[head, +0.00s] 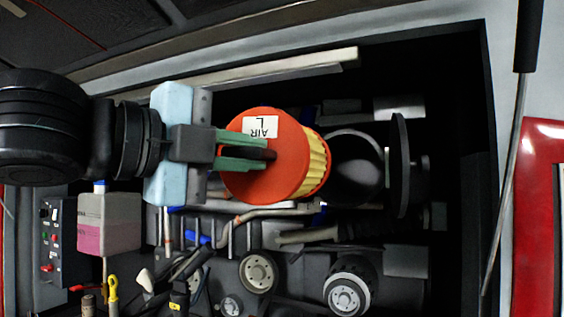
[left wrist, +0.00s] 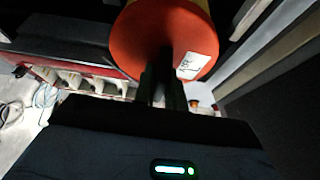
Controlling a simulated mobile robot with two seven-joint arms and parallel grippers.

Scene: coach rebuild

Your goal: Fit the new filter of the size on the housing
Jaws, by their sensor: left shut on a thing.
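The new filter (head: 268,160) has an orange-red end cap, a pale yellow pleated body and a white label reading AIR L. It also shows in the left wrist view (left wrist: 150,35). My left gripper (head: 262,153) is shut on the dark stub at the middle of the filter's cap and holds it sideways. The filter's far end points right, at the open mouth of the black round housing (head: 356,168). The filter overlaps the housing's left edge in the head view; I cannot tell whether it is inside. A black disc (head: 400,165) stands upright right of the housing. My right gripper is not in view.
The engine bay's frame surrounds the work, with a pale bar (head: 270,73) above. Pulleys (head: 258,272), hoses and pipes lie below. A pink-and-white tank (head: 109,222) and a control box (head: 50,240) are at left. A thin strut (head: 508,170) stands at right.

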